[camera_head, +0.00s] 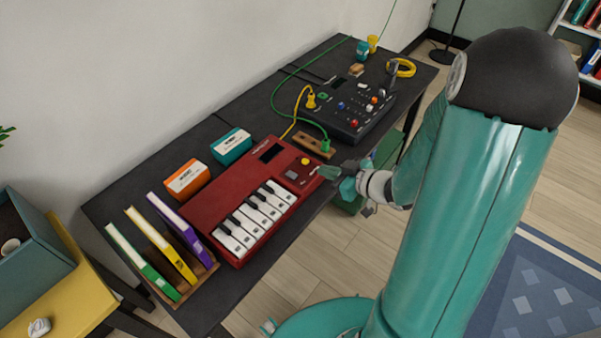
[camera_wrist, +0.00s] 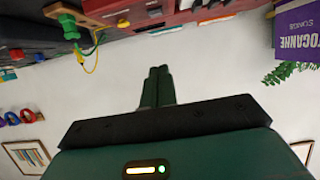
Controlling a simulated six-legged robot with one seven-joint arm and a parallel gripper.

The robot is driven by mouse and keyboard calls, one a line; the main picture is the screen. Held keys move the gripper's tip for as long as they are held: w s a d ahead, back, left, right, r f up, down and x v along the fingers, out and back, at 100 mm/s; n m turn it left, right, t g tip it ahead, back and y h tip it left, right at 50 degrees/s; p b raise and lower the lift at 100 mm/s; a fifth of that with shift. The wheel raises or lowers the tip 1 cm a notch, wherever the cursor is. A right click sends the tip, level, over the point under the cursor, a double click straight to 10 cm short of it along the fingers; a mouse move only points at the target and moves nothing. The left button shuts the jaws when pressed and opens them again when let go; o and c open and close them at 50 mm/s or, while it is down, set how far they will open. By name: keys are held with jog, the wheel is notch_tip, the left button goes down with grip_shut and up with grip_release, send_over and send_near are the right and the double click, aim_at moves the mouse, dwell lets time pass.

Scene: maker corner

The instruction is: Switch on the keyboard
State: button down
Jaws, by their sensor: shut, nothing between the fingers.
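The red keyboard (camera_head: 238,187) lies on the dark table, with white and black keys (camera_head: 255,214) along its front. At its right end are a dark display (camera_head: 271,152), a yellow knob (camera_head: 305,161) and a small dark panel (camera_head: 292,175). My gripper (camera_head: 322,172) is at the keyboard's right end, beside these controls. I cannot tell whether it touches them. In the wrist view, the shut, empty fingers (camera_wrist: 159,70) point toward the keyboard's red edge (camera_wrist: 215,12) at the top. The state of any power switch is too small to tell.
A black mixer (camera_head: 350,110) with cables stands behind the keyboard, beside a wooden block (camera_head: 314,145) with a green plug. Orange (camera_head: 187,179) and teal (camera_head: 231,146) boxes lie along the wall. Upright books (camera_head: 173,224) stand at the left end.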

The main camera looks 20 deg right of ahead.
jog(key=shift+s, duration=0.1)
jog(key=shift+a+f, duration=0.1)
send_over(301, 181)
jog(key=f, duration=0.3)
jog(key=shift+w+a+f, duration=0.25)
jog(key=shift+a+f, duration=0.05)
jog(key=f, duration=0.3)
jog(key=shift+s+d+f, duration=0.1)
jog(key=shift+s+d, duration=0.15)
jog(key=shift+f, duration=0.3)
jog(key=shift+f, duration=0.1)
jog(key=shift+s+f, duration=0.15)
jog(key=shift+f, duration=0.15)
jog(key=shift+r, duration=0.1)
